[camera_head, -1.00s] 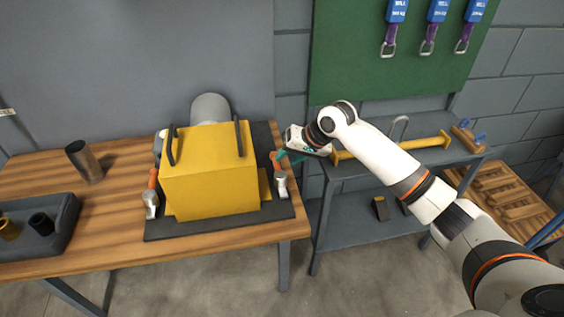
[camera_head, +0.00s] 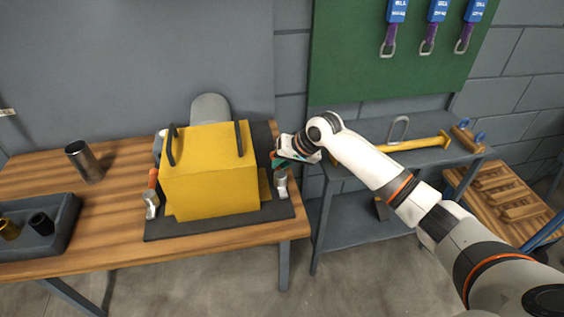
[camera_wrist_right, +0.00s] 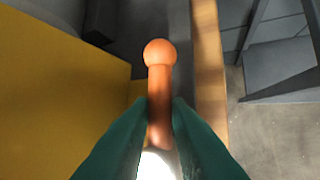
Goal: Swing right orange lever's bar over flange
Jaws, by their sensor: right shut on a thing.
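The yellow casing (camera_head: 210,180) sits on a dark base plate (camera_head: 220,226) on the wooden table. The right lever (camera_head: 282,184) stands at the casing's right side, and its orange handle shows in the right wrist view (camera_wrist_right: 159,85). My right gripper (camera_head: 276,160) is at this lever. In the right wrist view its teal fingers (camera_wrist_right: 160,108) are shut on the orange handle, whose round end sticks out past them. The left lever (camera_head: 152,194) has an orange handle pointing up at the casing's left side. The flange under the right lever is mostly hidden. My left gripper is not in view.
A dark tray (camera_head: 62,240) with cups stands at the table's left, and a metal cylinder (camera_head: 84,162) stands behind it. A grey bench (camera_head: 350,175) with a yellow bar (camera_head: 415,143) stands to the right, beyond a gap. Two dark handles rise from the casing's top.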

